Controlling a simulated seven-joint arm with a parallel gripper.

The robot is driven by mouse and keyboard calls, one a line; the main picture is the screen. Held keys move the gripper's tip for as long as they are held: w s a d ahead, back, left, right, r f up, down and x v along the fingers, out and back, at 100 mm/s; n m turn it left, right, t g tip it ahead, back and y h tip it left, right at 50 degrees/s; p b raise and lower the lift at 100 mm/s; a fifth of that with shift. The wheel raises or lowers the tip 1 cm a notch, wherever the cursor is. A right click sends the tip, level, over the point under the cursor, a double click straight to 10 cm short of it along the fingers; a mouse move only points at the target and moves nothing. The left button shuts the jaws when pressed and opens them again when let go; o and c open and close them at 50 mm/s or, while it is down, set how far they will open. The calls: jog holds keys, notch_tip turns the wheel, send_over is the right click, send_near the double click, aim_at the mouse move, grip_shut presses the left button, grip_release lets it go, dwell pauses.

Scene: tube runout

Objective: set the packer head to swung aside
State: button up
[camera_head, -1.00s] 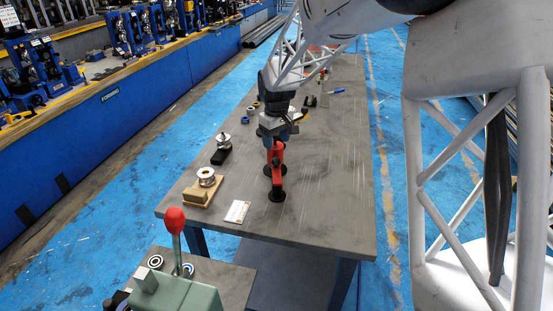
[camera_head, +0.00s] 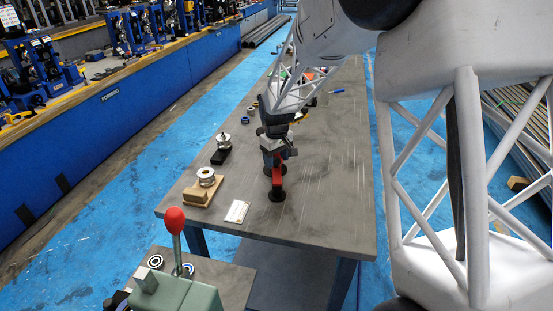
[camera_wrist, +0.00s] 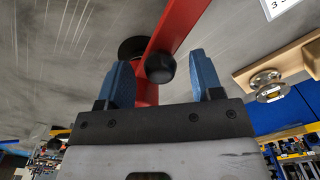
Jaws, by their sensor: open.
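A red arm (camera_head: 278,178) with black round feet, which I take to be the packer head, stands on the grey table (camera_head: 325,200). In the wrist view the red bar (camera_wrist: 182,25) runs from the top edge down behind my fingers, with a round black knob (camera_wrist: 160,68) on it. My gripper (camera_head: 274,162) is low over the red arm and hides its upper part. In the wrist view my gripper (camera_wrist: 162,78) is open, its blue fingers on either side of the knob with gaps; contact cannot be told.
A metal spool on a wooden block (camera_head: 197,195), a white card (camera_head: 237,211) and a metal piece on a black base (camera_head: 221,155) stand to the left. A red-knobbed lever (camera_head: 175,222) rises in front. The table's right side is clear.

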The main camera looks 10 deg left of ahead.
jog(key=shift+f, duration=0.2)
grip_shut()
dwell(0.3)
jog(key=shift+d, duration=0.1)
jog(key=s+d+m, duration=0.3)
jog(key=d+m, duration=0.4)
jog(key=m, duration=0.8)
dwell(0.4)
dwell(0.4)
